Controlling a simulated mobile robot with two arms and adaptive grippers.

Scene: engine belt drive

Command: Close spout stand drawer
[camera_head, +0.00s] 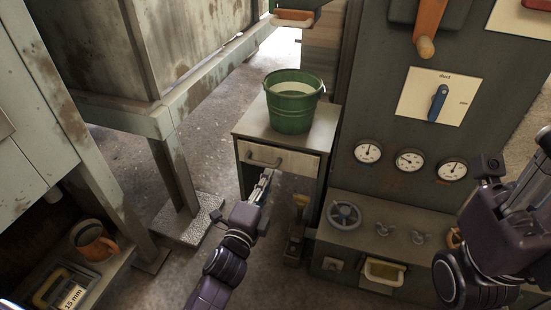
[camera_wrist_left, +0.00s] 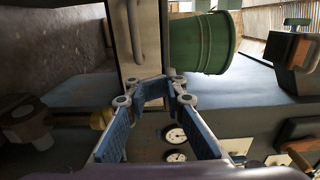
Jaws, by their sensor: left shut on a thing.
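The stand (camera_head: 243,121) is a small grey cabinet with a pale drawer (camera_head: 297,163) under its top. The drawer front carries a horizontal bar handle (camera_head: 263,159), and it also shows in the left wrist view (camera_wrist_left: 150,50). The drawer looks nearly flush; any small gap is hard to judge. My left gripper (camera_head: 267,174) is at the drawer front, just below the handle. In the left wrist view its fingers (camera_wrist_left: 154,88) curl inward against the front near the handle's end; the exact contact is unclear. My right gripper (camera_head: 525,190) is at the right edge, away from the stand.
A green bucket (camera_head: 292,108) stands on the stand's top. A dark panel with gauges (camera_head: 410,160) and a blue switch (camera_head: 438,103) is close on the right, above a low shelf with a valve wheel (camera_head: 344,215). A workbench leg (camera_head: 176,180) stands left, with open floor between.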

